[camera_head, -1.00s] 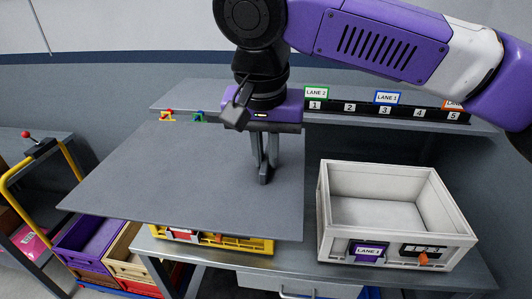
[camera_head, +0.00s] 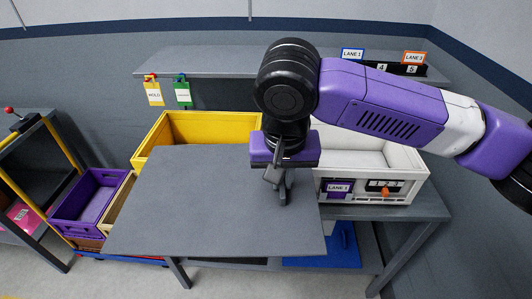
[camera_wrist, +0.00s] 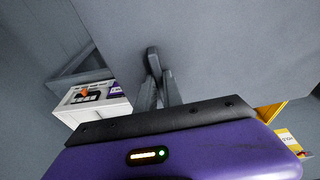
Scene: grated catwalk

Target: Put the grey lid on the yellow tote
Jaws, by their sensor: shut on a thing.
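The grey lid (camera_head: 215,205) is a large flat sheet in front of the yellow tote, and it hides the tote's front and lower part. My gripper (camera_head: 281,190) is shut on the lid near its right side. In the wrist view my gripper's fingers (camera_wrist: 158,85) meet the lid (camera_wrist: 220,50), which fills much of the picture. The yellow tote (camera_head: 212,128) stands open on the workbench behind the lid, with its inside partly visible. A yellow corner also shows at the right of the wrist view (camera_wrist: 270,112).
A purple crate (camera_head: 88,205) and a tan crate sit low at the left. A shelf (camera_head: 220,62) with hanging tags runs behind the bench (camera_head: 400,212).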

